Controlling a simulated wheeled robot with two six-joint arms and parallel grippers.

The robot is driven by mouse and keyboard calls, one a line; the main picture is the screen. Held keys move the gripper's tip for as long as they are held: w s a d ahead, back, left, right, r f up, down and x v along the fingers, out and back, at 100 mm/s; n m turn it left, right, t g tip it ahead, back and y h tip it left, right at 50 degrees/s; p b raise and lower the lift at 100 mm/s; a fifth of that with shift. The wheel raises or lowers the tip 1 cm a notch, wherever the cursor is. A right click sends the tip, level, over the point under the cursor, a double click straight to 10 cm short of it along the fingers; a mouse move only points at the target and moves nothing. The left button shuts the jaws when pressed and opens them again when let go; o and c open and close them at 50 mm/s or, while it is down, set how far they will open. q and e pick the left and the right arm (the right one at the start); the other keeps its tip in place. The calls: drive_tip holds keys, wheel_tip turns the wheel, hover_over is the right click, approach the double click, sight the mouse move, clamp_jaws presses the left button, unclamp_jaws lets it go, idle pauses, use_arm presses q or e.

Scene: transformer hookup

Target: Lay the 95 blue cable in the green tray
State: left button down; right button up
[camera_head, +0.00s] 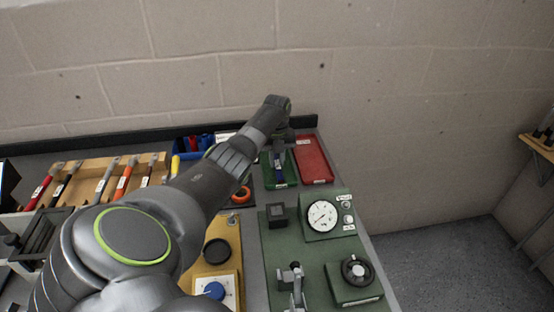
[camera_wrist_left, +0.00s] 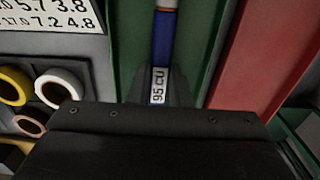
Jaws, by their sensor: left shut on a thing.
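The blue cable (camera_wrist_left: 163,40) has a white label reading "95 CU" and a pale band near the top of the left wrist view. It also shows in the head view (camera_head: 279,172), over the green tray (camera_head: 269,184). In the left wrist view the green tray (camera_wrist_left: 127,35) has its walls on both sides of the cable. My left gripper (camera_wrist_left: 160,92) is shut on the cable at its label, pointing down into the tray area. Whether the cable touches the tray floor is unclear. My right gripper is not seen.
A red tray (camera_head: 313,161) stands right beside the green one. A blue bin (camera_head: 190,143) is to the left. A green panel with a dial gauge (camera_head: 322,216) lies in front. A wooden rack of tools (camera_head: 95,182) is at the left. The wall is close behind.

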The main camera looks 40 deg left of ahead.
use_arm(q)
drive_tip(key=shift+f, duration=0.15)
drive_tip(key=c, duration=1.3)
unclamp_jaws()
drive_tip(key=shift+o, duration=0.2)
wheel_tip(320, 180, up, 7)
drive_tip(key=p, duration=0.6)
drive_tip(key=shift+f, duration=0.1)
